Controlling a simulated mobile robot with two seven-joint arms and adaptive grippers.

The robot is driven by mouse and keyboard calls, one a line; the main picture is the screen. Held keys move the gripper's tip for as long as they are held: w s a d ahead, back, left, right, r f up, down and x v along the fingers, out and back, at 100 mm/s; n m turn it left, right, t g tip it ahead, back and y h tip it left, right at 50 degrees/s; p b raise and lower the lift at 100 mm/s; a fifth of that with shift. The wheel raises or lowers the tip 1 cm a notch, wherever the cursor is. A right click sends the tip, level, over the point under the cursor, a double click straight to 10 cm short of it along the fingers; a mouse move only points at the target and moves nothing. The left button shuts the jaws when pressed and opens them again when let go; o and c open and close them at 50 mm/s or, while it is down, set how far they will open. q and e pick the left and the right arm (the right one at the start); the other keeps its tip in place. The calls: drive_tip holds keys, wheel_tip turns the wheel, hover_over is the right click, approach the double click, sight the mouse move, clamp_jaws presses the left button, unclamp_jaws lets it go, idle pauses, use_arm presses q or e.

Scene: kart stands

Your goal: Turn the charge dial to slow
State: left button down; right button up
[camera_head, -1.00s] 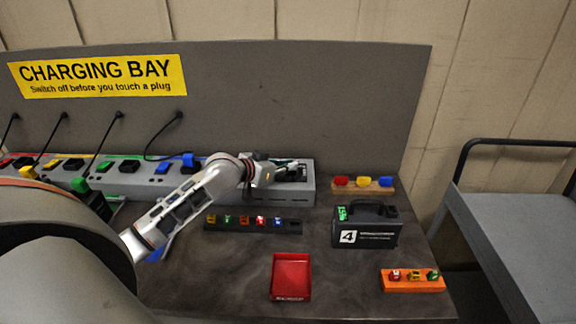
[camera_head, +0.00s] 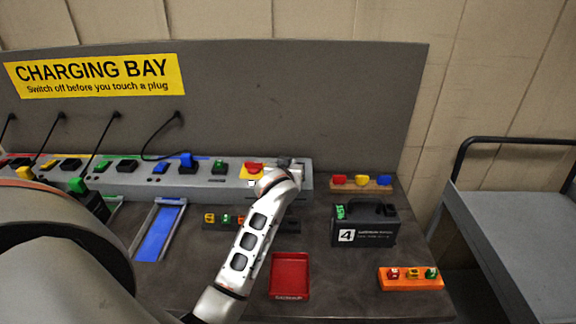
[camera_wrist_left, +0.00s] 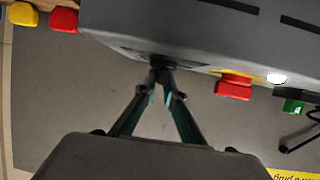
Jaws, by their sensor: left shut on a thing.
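The long grey charging strip (camera_head: 215,184) runs along the back of the table. My left gripper (camera_head: 290,163) is at its right end, with the arm reaching up from the front. In the left wrist view, the fingers (camera_wrist_left: 160,76) converge and are shut on a small dark knob (camera_wrist_left: 161,62) at the strip's edge, which I take to be the charge dial. The fingertips and wrist cover most of the knob, so its pointer and setting cannot be read. My right gripper is not in view.
A red switch (camera_head: 254,169) on a yellow plate is just left of the gripper. A black battery pack (camera_head: 366,226), red tray (camera_head: 289,277), orange rack (camera_head: 411,281) and rack of coloured pieces (camera_head: 361,184) stand nearby. The tabletop between the trays is clear.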

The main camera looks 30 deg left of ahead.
use_arm(q)
drive_tip(key=shift+d+f+n+g+y, duration=0.1)
drive_tip(key=shift+n+g+y, duration=0.2)
drive_tip(key=shift+n+y, duration=0.35)
drive_tip(key=c, duration=2.1)
unclamp_jaws()
drive_tip(key=shift+c, duration=0.2)
drive_tip(key=shift+m, duration=0.25)
